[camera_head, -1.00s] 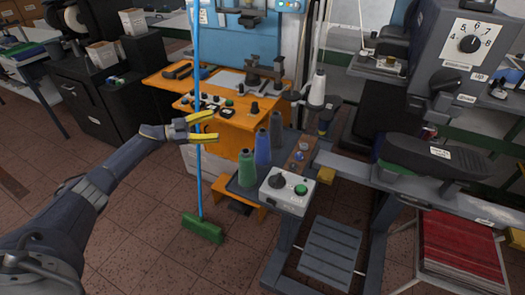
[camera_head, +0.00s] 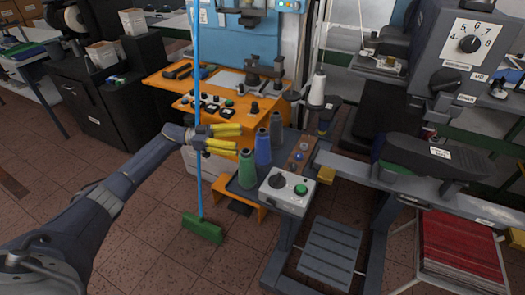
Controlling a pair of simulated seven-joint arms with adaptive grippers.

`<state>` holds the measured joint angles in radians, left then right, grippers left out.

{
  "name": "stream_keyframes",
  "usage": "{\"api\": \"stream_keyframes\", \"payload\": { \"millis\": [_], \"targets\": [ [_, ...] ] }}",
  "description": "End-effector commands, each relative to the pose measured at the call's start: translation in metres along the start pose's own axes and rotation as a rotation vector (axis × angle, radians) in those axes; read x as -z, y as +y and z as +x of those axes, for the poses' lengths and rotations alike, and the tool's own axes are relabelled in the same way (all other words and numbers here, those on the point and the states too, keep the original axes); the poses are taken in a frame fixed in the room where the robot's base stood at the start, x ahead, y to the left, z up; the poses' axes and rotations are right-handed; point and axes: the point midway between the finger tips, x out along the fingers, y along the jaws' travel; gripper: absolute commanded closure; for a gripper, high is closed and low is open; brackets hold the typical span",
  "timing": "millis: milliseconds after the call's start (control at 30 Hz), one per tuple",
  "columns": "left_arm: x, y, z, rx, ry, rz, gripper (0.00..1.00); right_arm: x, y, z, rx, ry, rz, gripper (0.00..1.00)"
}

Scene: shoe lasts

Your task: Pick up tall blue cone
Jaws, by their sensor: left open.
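The tall blue cone (camera_head: 263,148) stands upright on the small grey shelf of the machine. A green cone (camera_head: 246,170) stands in front of it to the left, and a grey cone (camera_head: 276,132) stands behind it to the right. My left gripper (camera_head: 240,139) has yellow fingers, which point right toward the blue cone. It is open and empty, with its fingertips just left of the blue cone and above the green one. I cannot tell whether it touches any cone. My right gripper is not in view.
A control box (camera_head: 287,191) with a knob and green button sits in front of the cones. An orange workbench (camera_head: 170,85) is behind. Open floor lies at the lower left.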

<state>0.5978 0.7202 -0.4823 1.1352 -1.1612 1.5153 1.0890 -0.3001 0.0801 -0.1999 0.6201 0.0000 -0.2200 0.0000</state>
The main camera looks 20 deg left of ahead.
Motion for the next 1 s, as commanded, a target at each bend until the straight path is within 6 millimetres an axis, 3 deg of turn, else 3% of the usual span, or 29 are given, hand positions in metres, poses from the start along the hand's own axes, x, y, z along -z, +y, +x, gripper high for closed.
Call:
{"api": "stream_keyframes", "payload": {
  "millis": [200,667,1000],
  "targets": [
    [0.000,0.000,0.030,0.000,0.002,0.001,0.27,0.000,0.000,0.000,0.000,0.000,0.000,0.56],
    [0.001,-0.001,0.051,0.001,0.002,0.001,0.27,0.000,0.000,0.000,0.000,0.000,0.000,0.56],
    [0.002,-0.003,0.090,0.001,0.002,0.002,0.27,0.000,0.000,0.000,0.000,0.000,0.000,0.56]
  ]
}}
